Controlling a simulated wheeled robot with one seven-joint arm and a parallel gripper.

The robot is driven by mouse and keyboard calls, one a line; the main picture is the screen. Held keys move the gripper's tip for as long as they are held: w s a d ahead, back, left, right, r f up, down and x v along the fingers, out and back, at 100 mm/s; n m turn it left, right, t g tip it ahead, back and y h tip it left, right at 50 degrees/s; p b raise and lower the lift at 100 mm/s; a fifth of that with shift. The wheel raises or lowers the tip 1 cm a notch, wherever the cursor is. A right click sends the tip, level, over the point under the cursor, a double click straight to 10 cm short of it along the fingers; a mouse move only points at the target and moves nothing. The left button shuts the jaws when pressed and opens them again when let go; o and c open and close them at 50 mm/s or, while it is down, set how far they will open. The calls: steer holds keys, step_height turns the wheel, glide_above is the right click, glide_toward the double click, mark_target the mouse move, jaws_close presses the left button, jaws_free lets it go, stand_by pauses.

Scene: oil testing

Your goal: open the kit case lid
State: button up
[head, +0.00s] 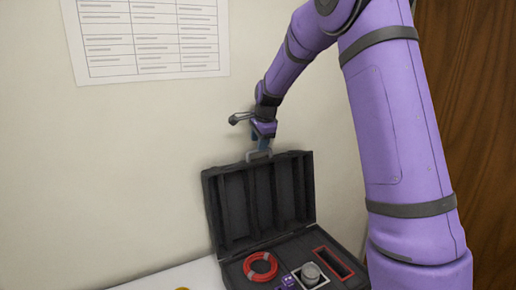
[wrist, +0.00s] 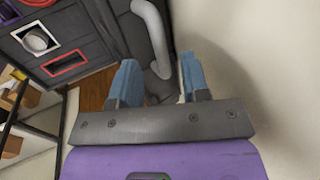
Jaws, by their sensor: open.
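The black kit case stands on the white table in the head view, its lid (head: 262,200) raised upright near the wall and its base (head: 340,248) open towards me. A grey handle (head: 258,155) is on the lid's top edge; it also shows in the wrist view (wrist: 152,38). My gripper (head: 262,143) is at the handle, above the lid's top edge. In the wrist view its two blue fingers (wrist: 157,82) are apart, with the handle's lower end near the space between them. I cannot tell whether a finger touches the handle.
The case base holds a red coil (head: 260,267), a round grey part in a white frame (head: 311,274) and a red-framed slot (head: 334,263). A wall is close behind the lid. A brown wooden panel (head: 470,120) stands at the right.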

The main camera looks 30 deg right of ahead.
steer(key=shift+x, duration=1.6)
jaws_close()
